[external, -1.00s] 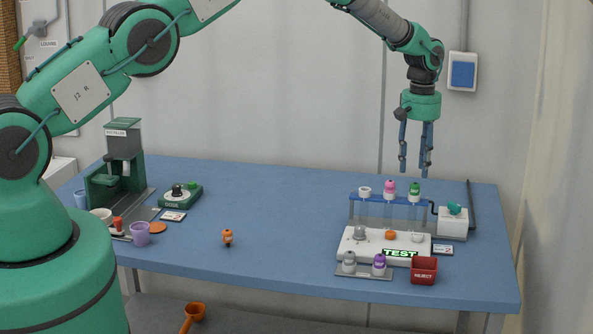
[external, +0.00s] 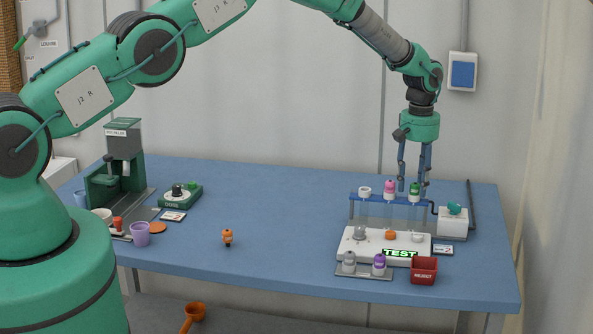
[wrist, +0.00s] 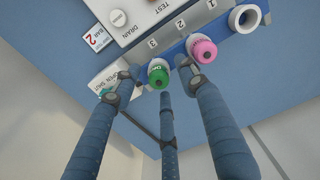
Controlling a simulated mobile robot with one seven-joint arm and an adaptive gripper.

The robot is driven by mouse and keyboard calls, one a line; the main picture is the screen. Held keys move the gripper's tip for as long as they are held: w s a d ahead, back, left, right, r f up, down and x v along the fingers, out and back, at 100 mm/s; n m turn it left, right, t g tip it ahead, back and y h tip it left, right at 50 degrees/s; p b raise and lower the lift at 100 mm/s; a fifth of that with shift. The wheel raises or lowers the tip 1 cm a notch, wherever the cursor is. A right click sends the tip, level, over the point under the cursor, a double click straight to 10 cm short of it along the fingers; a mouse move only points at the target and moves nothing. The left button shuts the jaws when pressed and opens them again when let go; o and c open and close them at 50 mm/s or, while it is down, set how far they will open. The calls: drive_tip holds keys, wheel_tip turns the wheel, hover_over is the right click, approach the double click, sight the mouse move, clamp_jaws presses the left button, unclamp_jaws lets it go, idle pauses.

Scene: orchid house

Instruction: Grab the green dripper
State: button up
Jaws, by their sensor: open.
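The green dripper (external: 414,188) stands upright in the blue rack (external: 357,198), at the right of the pink dripper (external: 390,186). In the wrist view the green dripper (wrist: 159,76) shows its green cap from above. My gripper (external: 412,183) is open and points down, with its fingertips at about the height of the green cap. In the wrist view my gripper's fingertips (wrist: 155,70) lie on either side of the green dripper. I cannot tell whether any finger touches it. The pink dripper (wrist: 202,49) is close beside the right finger.
A white ring (external: 365,192) sits at the rack's left end. In front is a white panel (external: 350,249) marked TEST, with a red reject bin (external: 423,270). A white box with a teal knob (external: 454,209) stands at the right. The table's middle is mostly clear.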

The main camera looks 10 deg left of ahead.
sight(415, 183)
drive_tip(key=shift+c, duration=0.3)
drive_tip(key=c, duration=0.9)
drive_tip(key=shift+r, duration=0.1)
drive_tip(key=shift+r, duration=1.65)
drive_tip(key=s+a, duration=0.3)
drive_tip(key=s, duration=0.1)
drive_tip(key=s+a+r, duration=0.1)
drive_tip(key=s+a, duration=0.3)
drive_tip(key=s+a+b, duration=0.1)
drive_tip(key=s+a, duration=0.2)
drive_tip(key=s, duration=0.1)
drive_tip(key=shift+s+a+r, duration=0.1)
drive_tip(key=shift+a+r, duration=0.1)
drive_tip(key=shift+r, duration=0.1)
